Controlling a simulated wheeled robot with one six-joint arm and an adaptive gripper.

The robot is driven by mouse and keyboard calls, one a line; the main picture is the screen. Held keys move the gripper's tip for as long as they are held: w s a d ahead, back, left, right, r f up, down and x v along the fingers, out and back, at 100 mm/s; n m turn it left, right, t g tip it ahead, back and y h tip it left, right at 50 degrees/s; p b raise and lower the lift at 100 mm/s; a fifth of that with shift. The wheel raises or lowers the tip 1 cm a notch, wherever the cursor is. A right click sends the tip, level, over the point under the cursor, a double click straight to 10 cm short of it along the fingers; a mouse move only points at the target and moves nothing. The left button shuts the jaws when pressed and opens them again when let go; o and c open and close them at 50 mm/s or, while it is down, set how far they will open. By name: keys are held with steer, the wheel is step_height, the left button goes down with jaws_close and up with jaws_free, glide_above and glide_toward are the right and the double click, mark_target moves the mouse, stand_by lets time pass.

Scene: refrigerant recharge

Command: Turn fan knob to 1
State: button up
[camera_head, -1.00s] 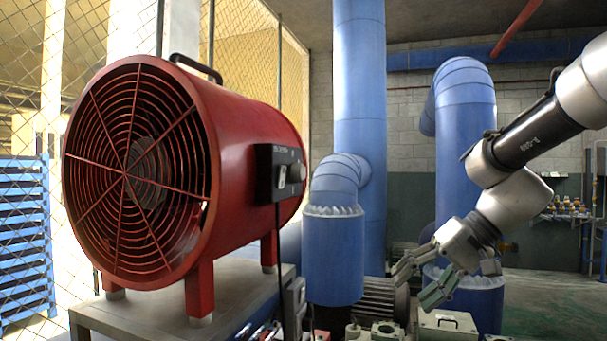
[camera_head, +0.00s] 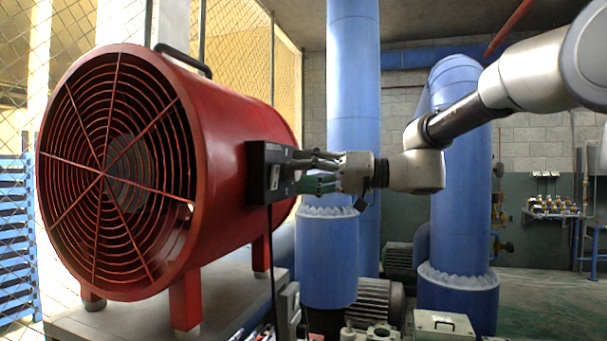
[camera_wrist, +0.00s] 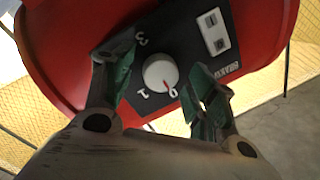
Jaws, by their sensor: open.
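The red drum fan (camera_head: 215,125) stands on a grey bench, with a black control box (camera_head: 262,172) on its side. In the wrist view the white fan knob (camera_wrist: 161,73) sits on the black panel (camera_wrist: 185,45), with its red mark toward the 0. The numerals 1 and 3 show around it. My gripper (camera_head: 312,172) faces the box from the right. In the wrist view its green-padded fingers (camera_wrist: 160,85) are open, one on each side of the knob, and I see no clear contact. The knob is hidden behind the fingers in the head view.
A white rocker switch (camera_wrist: 213,31) sits on the same panel. A black cable (camera_head: 272,250) hangs from the box. Blue pipes (camera_head: 353,100) stand behind my gripper. Motors and a pale box (camera_head: 443,325) are below. The fan rests on the grey bench (camera_head: 140,318).

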steer(key=shift+a, duration=0.25)
steer(key=shift+c, duration=0.5)
steer(key=c, duration=0.9)
steer(key=shift+c, duration=0.2)
